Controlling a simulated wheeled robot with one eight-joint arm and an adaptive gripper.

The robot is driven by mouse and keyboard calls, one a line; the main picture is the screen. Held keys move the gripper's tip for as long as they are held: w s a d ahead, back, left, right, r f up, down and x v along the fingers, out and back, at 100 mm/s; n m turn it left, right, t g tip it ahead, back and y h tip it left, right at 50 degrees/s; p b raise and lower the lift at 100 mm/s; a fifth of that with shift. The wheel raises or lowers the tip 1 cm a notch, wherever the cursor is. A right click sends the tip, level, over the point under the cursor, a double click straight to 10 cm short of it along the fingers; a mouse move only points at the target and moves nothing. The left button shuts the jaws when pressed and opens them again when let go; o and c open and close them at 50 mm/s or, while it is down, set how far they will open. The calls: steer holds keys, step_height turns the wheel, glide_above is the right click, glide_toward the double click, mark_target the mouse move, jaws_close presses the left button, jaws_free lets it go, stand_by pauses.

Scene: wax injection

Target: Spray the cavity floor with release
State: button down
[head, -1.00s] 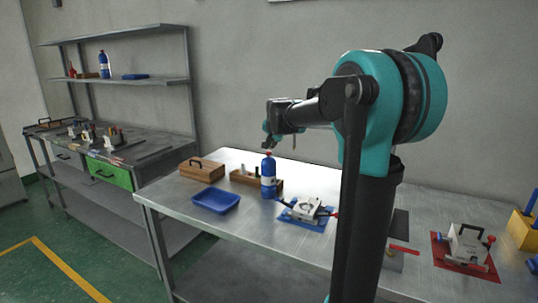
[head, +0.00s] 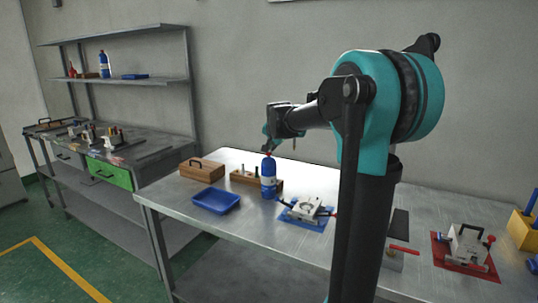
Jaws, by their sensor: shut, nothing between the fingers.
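Just right of the bottle, a light metal mould block (head: 306,206) with dark and red handles sits on a blue mat (head: 312,223). The cavity floor cannot be made out at this distance.
A blue tray (head: 216,201), a wooden box with a handle (head: 201,169) and a wooden holder with small pegs (head: 243,176) are near the bottle. A second mould (head: 467,243) on a red mat stands far right. Another blue bottle (head: 104,64) is on the back shelf.

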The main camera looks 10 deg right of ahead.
steer(key=shift+r, duration=0.1)
stand_by(0.3)
steer(key=shift+r, duration=0.55)
step_height(320, 180, up, 6)
stand_by(0.7)
steer(key=shift+s, duration=0.1)
stand_by(0.4)
